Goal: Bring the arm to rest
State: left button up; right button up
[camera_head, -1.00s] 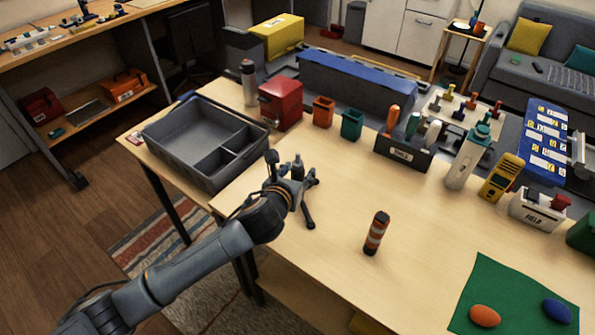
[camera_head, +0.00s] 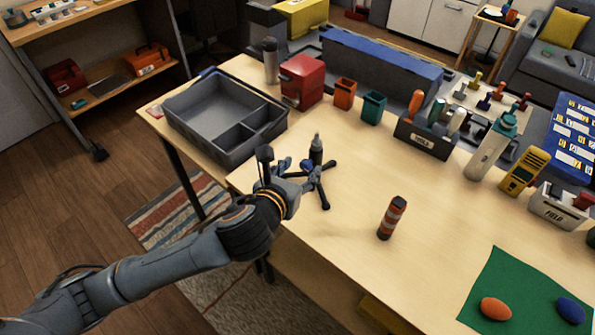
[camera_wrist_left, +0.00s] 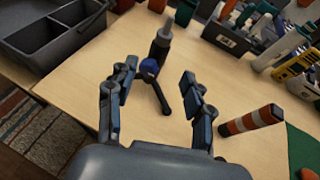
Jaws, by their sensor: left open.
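My left gripper (camera_head: 286,178) is above the near left part of the wooden table (camera_head: 345,215), seen in the head view. In the left wrist view its two fingers (camera_wrist_left: 158,95) are spread wide with nothing held between them. Part of the stand is hidden behind the gripper in the head view. My right gripper is in neither view.
A grey divided tray (camera_head: 190,135) lies left of the gripper. An orange-and-white striped cylinder (camera_head: 392,217) stands to the right. A green mat (camera_head: 500,272) holds an orange and a blue egg-shaped piece. Bins, a tool holder (camera_head: 425,137) and bottles line the back.

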pick_arm(q)
jog(key=shift+s+a+r, duration=0.15)
jog(key=shift+s+r, duration=0.05)
jog(key=shift+s, duration=0.25)
